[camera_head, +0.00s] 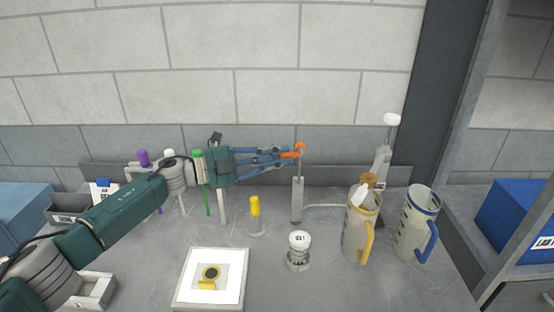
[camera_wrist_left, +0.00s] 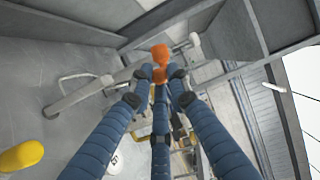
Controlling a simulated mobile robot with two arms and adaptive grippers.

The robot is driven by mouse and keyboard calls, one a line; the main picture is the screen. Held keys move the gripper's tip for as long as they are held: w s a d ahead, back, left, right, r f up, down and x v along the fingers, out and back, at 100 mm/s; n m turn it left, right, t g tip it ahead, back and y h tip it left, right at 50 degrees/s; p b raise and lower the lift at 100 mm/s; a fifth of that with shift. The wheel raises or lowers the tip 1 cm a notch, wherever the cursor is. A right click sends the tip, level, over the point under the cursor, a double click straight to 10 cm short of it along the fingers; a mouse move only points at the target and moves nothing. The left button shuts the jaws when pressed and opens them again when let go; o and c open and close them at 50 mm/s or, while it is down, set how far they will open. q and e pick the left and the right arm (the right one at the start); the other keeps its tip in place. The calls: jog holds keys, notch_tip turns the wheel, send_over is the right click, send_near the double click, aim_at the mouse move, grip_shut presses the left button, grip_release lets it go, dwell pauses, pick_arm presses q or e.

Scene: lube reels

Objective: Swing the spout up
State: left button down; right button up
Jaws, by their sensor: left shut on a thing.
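My left gripper (camera_head: 292,152) reaches in from the left, its blue fingers closed around an orange knob (camera_head: 300,146). The knob sits at the top of a thin rod above an upright grey post (camera_head: 297,200) on the bench. In the left wrist view the fingers of the gripper (camera_wrist_left: 160,75) meet at the orange knob (camera_wrist_left: 160,54). A jug with a yellow handle (camera_head: 352,238) stands right of the post, with a tan and white piece, perhaps its spout (camera_head: 365,188), at its top. I cannot tell for sure which part is the spout. My right gripper is not in view.
A jug with a blue handle (camera_head: 412,228) stands at the right. A grey stand with a white knob (camera_head: 391,119) rises behind the jugs. A yellow-capped bottle (camera_head: 255,215), a white-topped cylinder (camera_head: 299,252) and a white tray (camera_head: 186,295) stand in front.

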pick_arm(q)
jog(key=shift+w+r, duration=0.25)
jog(key=shift+r, duration=0.6)
jog(key=c, duration=1.7)
grip_release()
jog(key=shift+d+f, duration=0.15)
jog(key=shift+d, duration=0.05)
jog(key=shift+f, duration=0.2)
jog(key=v, duration=1.2)
